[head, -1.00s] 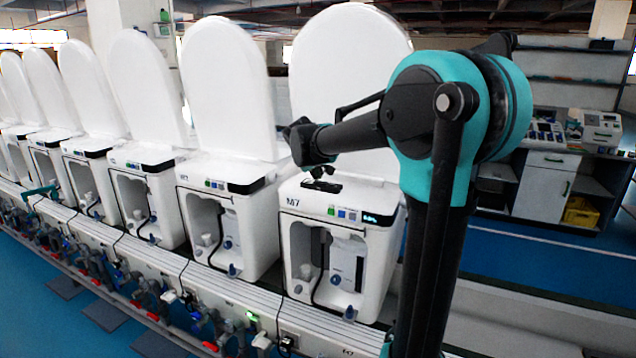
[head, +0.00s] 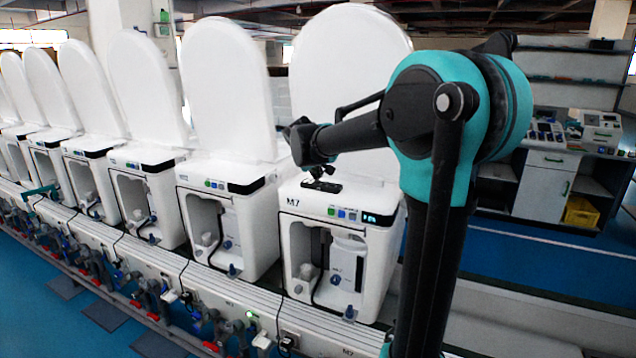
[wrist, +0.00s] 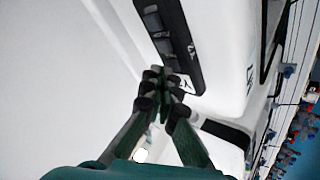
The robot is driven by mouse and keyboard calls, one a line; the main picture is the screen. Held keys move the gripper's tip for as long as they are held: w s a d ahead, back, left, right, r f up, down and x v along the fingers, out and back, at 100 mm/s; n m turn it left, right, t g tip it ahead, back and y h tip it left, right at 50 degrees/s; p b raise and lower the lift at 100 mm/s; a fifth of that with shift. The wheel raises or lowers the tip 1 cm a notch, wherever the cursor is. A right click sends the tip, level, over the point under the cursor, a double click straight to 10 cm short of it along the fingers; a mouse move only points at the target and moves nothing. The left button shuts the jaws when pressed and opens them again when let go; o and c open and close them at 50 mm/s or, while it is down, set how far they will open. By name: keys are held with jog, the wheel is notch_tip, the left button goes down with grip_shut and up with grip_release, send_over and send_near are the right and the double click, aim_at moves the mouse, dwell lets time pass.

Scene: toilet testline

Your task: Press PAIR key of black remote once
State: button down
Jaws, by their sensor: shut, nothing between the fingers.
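The black remote (head: 322,186) lies on the white top of the unit marked M7, below my gripper. In the wrist view the remote (wrist: 171,40) is a dark bar with several grey keys; the key labels are too small to read. My gripper (head: 320,172) is shut and points down, right above the remote. In the wrist view its dark fingertips (wrist: 165,84) are together over the lower end of the remote and hide part of it. I cannot tell whether they touch a key.
The M7 unit (head: 300,235) has small lit keys and a display (head: 371,218) on its front edge. A raised white lid (head: 350,50) stands behind. More white units (head: 225,185) stand in a row to the left. A cabinet (head: 545,185) is at the back right.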

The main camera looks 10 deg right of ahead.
aim_at(317, 182)
jog(key=shift+r, duration=0.55)
jog(key=shift+r, duration=0.15)
jog(key=shift+r, duration=2.35)
jog(key=shift+s, duration=0.1)
